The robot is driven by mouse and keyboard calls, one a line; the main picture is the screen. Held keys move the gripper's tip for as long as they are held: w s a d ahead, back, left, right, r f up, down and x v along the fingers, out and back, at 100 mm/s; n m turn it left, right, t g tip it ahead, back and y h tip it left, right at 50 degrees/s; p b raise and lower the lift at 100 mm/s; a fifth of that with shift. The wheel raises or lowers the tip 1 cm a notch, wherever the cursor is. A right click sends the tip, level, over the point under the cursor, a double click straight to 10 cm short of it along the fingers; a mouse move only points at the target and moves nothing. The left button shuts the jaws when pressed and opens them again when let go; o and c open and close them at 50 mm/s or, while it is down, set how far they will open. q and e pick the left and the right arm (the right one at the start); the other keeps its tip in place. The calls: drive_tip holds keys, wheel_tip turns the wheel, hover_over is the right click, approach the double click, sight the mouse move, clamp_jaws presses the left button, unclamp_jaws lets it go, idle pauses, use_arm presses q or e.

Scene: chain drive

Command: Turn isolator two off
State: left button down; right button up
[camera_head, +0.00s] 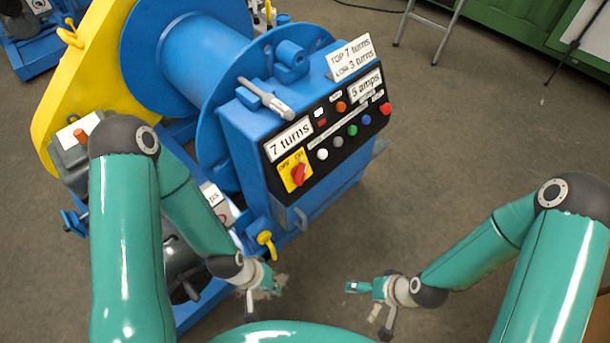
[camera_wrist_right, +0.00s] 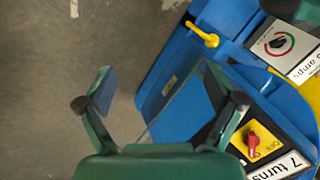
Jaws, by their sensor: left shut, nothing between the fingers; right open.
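A red rotary switch on a yellow plate (camera_head: 299,173) sits at the lower left of the black panel on the blue machine, under the "7 turns" label. It also shows in the right wrist view (camera_wrist_right: 253,142). A yellow handle (camera_head: 266,240) is low on the machine's front corner; it is also in the right wrist view (camera_wrist_right: 203,34). No label reading isolator two can be made out. My left gripper (camera_head: 270,284) is shut and empty, below the yellow handle. My right gripper (camera_head: 362,287) is open and empty, apart from the machine, over the floor; its fingers (camera_wrist_right: 157,88) show spread.
The panel carries several coloured buttons (camera_head: 352,130) and a "5 amps" label (camera_head: 365,88). A large blue drum (camera_head: 205,50) and yellow guard (camera_head: 75,75) stand behind, with a grey box with an orange knob (camera_head: 81,135) at left.

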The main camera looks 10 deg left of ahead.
drive_tip(key=w+a+r+n+t+y+b, duration=0.1)
drive_tip(key=w+a+r+n+t+y, duration=0.15)
drive_tip(key=w, duration=0.55)
drive_tip(key=n+t+y+b, duration=0.2)
drive_tip(key=n+y+b, duration=0.4)
drive_tip(key=n+b, duration=1.45)
approach(305, 174)
drive_tip(key=shift+m, duration=0.8)
drive_tip(key=b+x, duration=0.1)
drive_tip(key=x, duration=0.2)
drive_tip(key=b+x, duration=0.2)
drive_tip(key=x, duration=0.1)
drive_tip(key=b+x, duration=0.1)
drive_tip(key=x, duration=0.3)
drive_tip(key=shift+f, duration=0.35)
drive_tip(key=c, duration=1.1)
